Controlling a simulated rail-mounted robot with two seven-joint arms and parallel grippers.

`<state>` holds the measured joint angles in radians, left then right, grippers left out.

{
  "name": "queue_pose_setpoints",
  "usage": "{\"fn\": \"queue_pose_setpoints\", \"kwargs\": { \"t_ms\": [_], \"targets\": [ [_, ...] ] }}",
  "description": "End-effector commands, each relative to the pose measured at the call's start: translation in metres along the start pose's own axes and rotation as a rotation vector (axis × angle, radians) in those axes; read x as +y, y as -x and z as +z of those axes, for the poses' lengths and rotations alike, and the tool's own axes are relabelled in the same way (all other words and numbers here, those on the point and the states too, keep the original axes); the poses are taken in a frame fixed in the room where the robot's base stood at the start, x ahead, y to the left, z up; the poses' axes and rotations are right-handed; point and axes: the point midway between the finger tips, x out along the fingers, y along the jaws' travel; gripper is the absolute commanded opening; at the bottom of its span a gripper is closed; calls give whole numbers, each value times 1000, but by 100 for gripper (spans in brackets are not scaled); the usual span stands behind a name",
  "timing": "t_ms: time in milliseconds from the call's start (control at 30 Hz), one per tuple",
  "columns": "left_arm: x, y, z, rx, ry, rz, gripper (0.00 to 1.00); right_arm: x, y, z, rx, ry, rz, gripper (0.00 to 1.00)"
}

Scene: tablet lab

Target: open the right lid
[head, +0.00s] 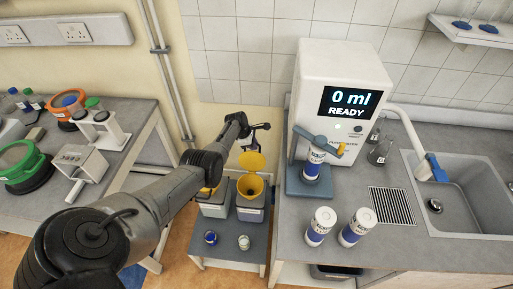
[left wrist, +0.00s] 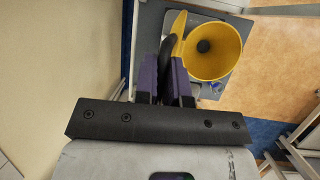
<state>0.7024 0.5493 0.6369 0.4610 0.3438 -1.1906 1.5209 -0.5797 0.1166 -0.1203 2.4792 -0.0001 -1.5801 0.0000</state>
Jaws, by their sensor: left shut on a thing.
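Two grey containers with yellow funnels stand side by side on a low grey stand. The right container (head: 250,214) has its yellow lid (head: 252,161) raised upright at the back, and its yellow funnel (head: 250,187) is uncovered. My left gripper (head: 256,142) is just above and behind this lid. In the left wrist view, its purple fingers (left wrist: 165,72) are shut on a dark handle (left wrist: 167,52) beside the yellow lid edge (left wrist: 178,38). The open funnel (left wrist: 212,50) lies to the right there. The left container (head: 214,211) is partly hidden by my arm.
Two small jars (head: 244,242) stand at the stand's front. To the right, a counter carries a white dispenser (head: 320,85), white-and-blue bottles (head: 320,226) and a sink (head: 470,205). A bench (head: 60,215) with lab items stands left. A wall is close behind.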

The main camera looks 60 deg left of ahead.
Motion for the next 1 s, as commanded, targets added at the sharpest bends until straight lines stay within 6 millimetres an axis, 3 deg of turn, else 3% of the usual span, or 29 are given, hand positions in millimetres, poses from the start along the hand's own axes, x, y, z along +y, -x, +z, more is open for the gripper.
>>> {"fn": "queue_pose_setpoints", "kwargs": {
  "t_ms": [500, 533, 800, 1000],
  "targets": [
    [1, -1, -4, 2, 5, 1, 0, 0, -2, 0, 0, 0, 0, 43],
    [0, -1, -4, 2, 5, 1, 12, 0, -2, 0, 0, 0, 1, 43],
    [1, 0, -3, 1, 4, 1, 36, 2, -1, 1, 0, 6, 5, 43],
    [1, 0, -3, 1, 3, 2, 36, 2, -1, 1, 0, 6, 6, 43]
  ]
}}
